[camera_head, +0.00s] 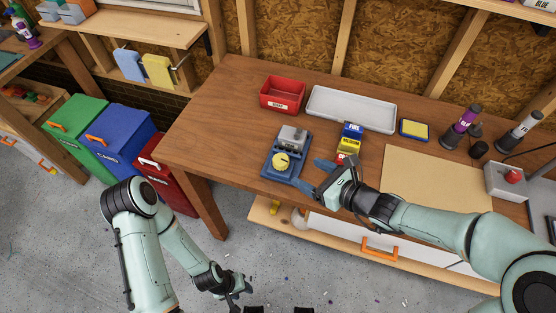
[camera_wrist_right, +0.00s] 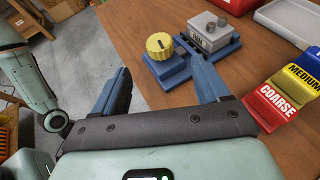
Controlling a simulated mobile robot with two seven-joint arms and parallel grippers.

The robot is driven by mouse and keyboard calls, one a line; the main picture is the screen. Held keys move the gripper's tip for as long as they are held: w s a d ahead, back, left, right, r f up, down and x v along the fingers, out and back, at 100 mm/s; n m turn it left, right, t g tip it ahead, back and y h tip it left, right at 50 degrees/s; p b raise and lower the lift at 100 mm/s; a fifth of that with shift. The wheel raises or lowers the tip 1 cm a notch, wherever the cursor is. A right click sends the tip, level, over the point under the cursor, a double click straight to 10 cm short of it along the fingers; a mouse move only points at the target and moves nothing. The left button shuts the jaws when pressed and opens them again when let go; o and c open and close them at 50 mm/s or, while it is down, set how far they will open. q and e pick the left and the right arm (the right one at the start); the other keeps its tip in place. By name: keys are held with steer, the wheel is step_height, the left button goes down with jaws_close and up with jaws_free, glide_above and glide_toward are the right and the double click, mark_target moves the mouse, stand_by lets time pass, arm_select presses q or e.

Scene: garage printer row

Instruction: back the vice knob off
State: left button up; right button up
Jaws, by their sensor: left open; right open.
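The vice (camera_head: 293,140) is a blue base with a grey block, standing near the front left of the wooden bench. Its round yellow knob (camera_head: 281,161) faces the front edge. In the right wrist view the ribbed knob (camera_wrist_right: 159,46) shows beyond and between my fingertips, with the grey block (camera_wrist_right: 209,33) behind it. My right gripper (camera_head: 312,176) is open and empty, just right of the vice, its blue fingers spread toward the knob; I see no grip on it. My left gripper (camera_head: 238,286) is open and hangs low over the floor, away from the bench.
Blue, yellow and red labelled blocks (camera_head: 350,140) stand right of the vice. A red bin (camera_head: 283,94) and a pale tray (camera_head: 350,108) lie behind. A tan mat (camera_head: 430,180) covers the bench to the right. Green, blue and red boxes stand on the floor at left.

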mark_target(284, 160)
steer(key=x, duration=1.1)
steer(key=shift+w+a+f, duration=0.1)
steer(key=shift+w+a, duration=0.05)
steer(key=shift+a, duration=0.15)
steer(key=c, duration=1)
steer(key=shift+o, duration=0.3)
